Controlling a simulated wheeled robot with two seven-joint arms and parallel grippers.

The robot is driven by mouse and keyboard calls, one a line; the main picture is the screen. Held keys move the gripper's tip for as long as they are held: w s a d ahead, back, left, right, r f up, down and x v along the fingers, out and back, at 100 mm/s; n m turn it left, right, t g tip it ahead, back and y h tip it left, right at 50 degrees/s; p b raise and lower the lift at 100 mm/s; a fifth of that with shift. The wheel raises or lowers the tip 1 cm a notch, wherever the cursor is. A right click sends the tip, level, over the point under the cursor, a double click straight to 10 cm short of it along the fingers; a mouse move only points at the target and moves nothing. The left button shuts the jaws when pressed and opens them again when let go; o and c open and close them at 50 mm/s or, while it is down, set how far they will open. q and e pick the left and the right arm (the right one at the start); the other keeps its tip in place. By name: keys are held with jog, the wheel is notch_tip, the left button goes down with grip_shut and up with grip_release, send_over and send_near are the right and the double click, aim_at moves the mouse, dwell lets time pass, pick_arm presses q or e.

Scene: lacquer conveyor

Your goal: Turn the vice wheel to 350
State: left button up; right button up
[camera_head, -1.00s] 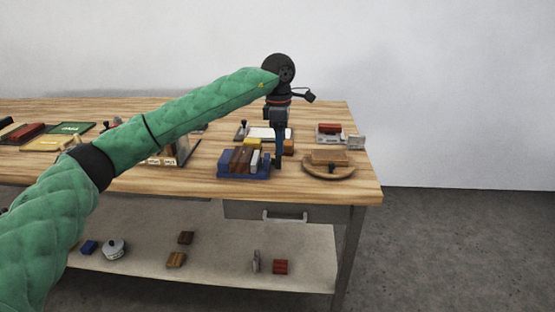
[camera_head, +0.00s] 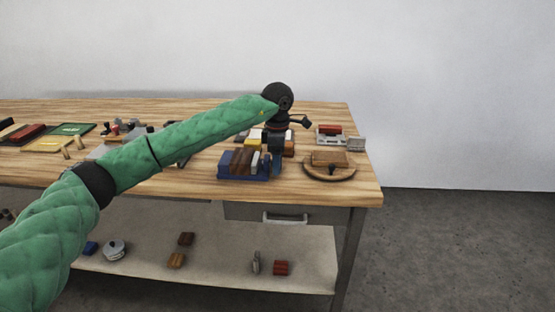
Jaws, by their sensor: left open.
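My left gripper (camera_head: 276,168) points down at the right part of the workbench, just beside a blue tray (camera_head: 233,176) of brown and pale blocks. Its fingers are small and partly lost against the tray; they are open, and I see nothing held. A small grey device with a red block (camera_head: 329,130) stands at the back right and looks like a vice. I cannot make out its wheel or any number on it. My right gripper is out of view.
A green board (camera_head: 72,128) and several small items lie left. A drawer (camera_head: 250,212) and a lower shelf (camera_head: 215,270) with loose items are below. The bench's right edge is near.

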pick_arm(q)
jog(key=c, duration=1)
jog(key=shift+o, duration=0.2)
jog(key=shift+r+g, duration=0.15)
jog(key=shift+g, duration=0.15)
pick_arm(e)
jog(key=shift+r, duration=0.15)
pick_arm(q)
jog(key=shift+w+g+p, duration=0.15)
jog(key=shift+g+p, duration=0.35)
jog(key=shift+p, duration=0.05)
jog(key=g+p, duration=0.1)
jog(key=g, duration=0.2)
jog(key=shift+w+p, duration=0.2)
jog(key=shift+p, duration=0.2)
jog(key=g+p, duration=0.2)
jog(key=shift+w+p, duration=0.15)
jog(key=shift+p, duration=0.25)
jog(key=shift+g, duration=0.3)
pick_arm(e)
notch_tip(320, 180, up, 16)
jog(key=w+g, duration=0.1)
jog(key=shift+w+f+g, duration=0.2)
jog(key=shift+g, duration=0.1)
